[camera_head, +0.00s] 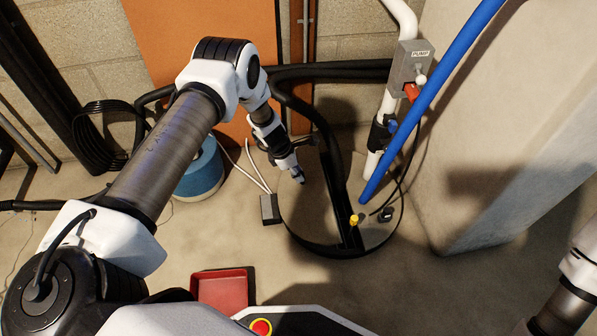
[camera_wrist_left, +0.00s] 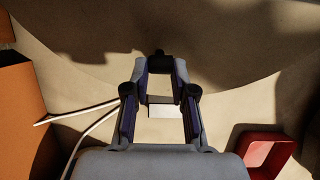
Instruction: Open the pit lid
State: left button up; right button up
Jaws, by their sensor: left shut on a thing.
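The round pit lid (camera_head: 305,212) lies in the floor in the head view, with a dark strip down its middle. Its curved edge also crosses the wrist view (camera_wrist_left: 215,60). My left gripper (camera_head: 299,178) is at the far left part of the lid. In the left wrist view my left gripper (camera_wrist_left: 160,68) is shut on a small dark knob-like handle (camera_wrist_left: 160,54) of the lid. The fingers hide most of the handle. I cannot tell whether the lid is raised. My right gripper is out of view; only part of my right arm shows at the lower right.
A blue pipe (camera_head: 430,100) and a white pipe (camera_head: 384,115) come down at the lid's right side. A grey box (camera_head: 270,209) with white cables sits by its left edge. A blue bucket (camera_head: 203,172) and red tray (camera_head: 220,289) stand left. A pale wall (camera_head: 500,130) bounds the right.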

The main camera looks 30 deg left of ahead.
pick_arm(q)
jog(key=s+a+r, duration=0.1)
jog(key=s+a+r+p, duration=0.1)
jog(key=a, duration=0.1)
jog(key=shift+s+p, duration=0.1)
jog(key=shift+p, duration=0.2)
dwell(0.3)
jog(key=s+a, duration=0.2)
jog(key=a, duration=0.1)
jog(key=shift+s+a+r+p, duration=0.1)
jog(key=shift+s+r+p, duration=0.1)
jog(key=shift+r+p, duration=0.2)
jog(key=s+a, duration=0.2)
jog(key=a, duration=0.1)
jog(key=shift+s+a+f, duration=0.1)
jog(key=shift+s+a, duration=0.1)
jog(key=shift+s, duration=0.05)
dwell(0.4)
